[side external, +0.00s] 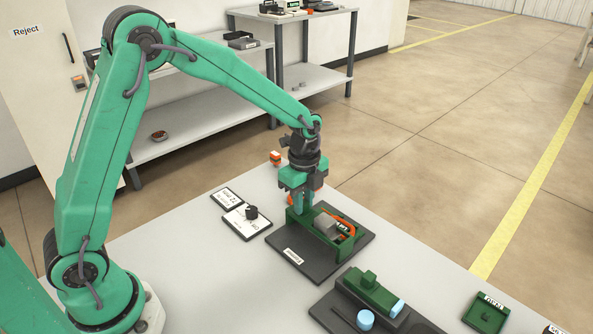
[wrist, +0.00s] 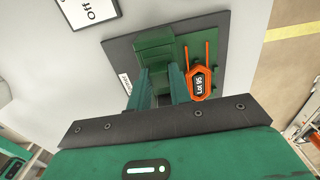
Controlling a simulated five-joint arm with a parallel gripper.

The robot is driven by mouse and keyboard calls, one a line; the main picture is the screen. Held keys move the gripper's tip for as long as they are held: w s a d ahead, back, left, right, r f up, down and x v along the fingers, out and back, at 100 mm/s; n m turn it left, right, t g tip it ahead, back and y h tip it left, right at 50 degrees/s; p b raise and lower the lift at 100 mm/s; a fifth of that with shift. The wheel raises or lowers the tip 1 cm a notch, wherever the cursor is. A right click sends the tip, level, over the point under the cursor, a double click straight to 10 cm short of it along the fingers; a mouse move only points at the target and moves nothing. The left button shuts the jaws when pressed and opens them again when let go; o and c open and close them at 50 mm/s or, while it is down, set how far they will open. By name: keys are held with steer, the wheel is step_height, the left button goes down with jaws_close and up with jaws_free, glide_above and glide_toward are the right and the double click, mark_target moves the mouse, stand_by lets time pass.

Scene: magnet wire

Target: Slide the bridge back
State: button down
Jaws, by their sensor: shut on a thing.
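The fixture is a dark base plate (side external: 287,257) on the grey table, with green parts, a grey block (side external: 326,224) and an orange loop (side external: 349,226) on it. My gripper (side external: 302,205) reaches down to the fixture's far left side. In the wrist view my gripper (wrist: 161,78) has its two fingers closed against the green bridge (wrist: 155,48), which stands on the dark plate (wrist: 118,55). An orange piece with a dark label (wrist: 198,80) lies right of the fingers on a green plate (wrist: 210,45). The exact finger contact is partly hidden.
A second dark fixture with a green block (side external: 370,289) and a blue cylinder (side external: 365,320) stands nearer the front. A green tray (side external: 486,313) is at the right. White cards (side external: 247,221), one with a black knob (side external: 251,212), lie left of the fixture.

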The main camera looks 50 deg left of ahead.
steer(key=shift+s, duration=2.05)
steer(key=c, duration=1.4)
jaws_free()
steer(key=shift+o, duration=0.2)
steer(key=shift+r, duration=0.15)
step_height(320, 180, up, 6)
steer(key=shift+r, duration=0.2)
